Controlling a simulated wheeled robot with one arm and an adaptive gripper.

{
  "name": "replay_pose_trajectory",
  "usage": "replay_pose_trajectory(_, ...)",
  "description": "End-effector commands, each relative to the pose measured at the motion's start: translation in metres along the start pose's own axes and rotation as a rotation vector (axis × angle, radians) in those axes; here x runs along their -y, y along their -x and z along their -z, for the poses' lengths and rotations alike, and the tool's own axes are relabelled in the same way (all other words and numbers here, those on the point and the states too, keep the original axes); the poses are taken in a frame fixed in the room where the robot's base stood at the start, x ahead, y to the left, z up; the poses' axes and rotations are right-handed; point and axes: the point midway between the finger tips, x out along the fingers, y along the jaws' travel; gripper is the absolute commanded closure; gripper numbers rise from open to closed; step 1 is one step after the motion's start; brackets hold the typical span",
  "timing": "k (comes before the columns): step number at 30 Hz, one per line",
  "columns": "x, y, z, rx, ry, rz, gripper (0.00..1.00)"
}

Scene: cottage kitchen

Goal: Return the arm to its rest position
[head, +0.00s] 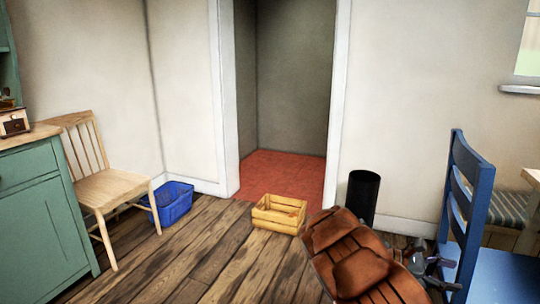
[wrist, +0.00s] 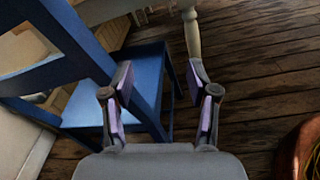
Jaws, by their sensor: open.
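My gripper (head: 450,272) is at the lower right of the head view, at the end of my reddish-brown arm, just left of the blue chair (head: 468,200). The blue chair (wrist: 150,75) fills much of the left of the wrist view, behind the left finger. I cannot tell how far the fingers are from it.
A wooden crate (head: 278,222) stands before the doorway, with red floor (head: 285,172) beyond. A blue bin (head: 172,205) and wooden chair (head: 105,185) stand by the green cabinet (head: 45,215) at left. A table (head: 530,178) is at right. The middle floor is clear.

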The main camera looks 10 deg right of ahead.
Motion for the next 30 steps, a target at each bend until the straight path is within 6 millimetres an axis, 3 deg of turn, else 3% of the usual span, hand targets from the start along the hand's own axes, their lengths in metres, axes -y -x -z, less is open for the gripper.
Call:
replay_pose_trajectory(1, 0.003, 0.004, -0.032, -0.017, -0.042, 0.024, 0.41)
replay_pose_trajectory(9, 0.043, 0.019, -0.119, -0.133, -0.233, 0.173, 0.41)
replay_pose_trajectory(18, 0.094, 0.049, -0.192, -0.3, -0.414, 0.341, 0.41)
replay_pose_trajectory(30, 0.164, 0.111, -0.264, -0.567, -0.575, 0.57, 0.41)
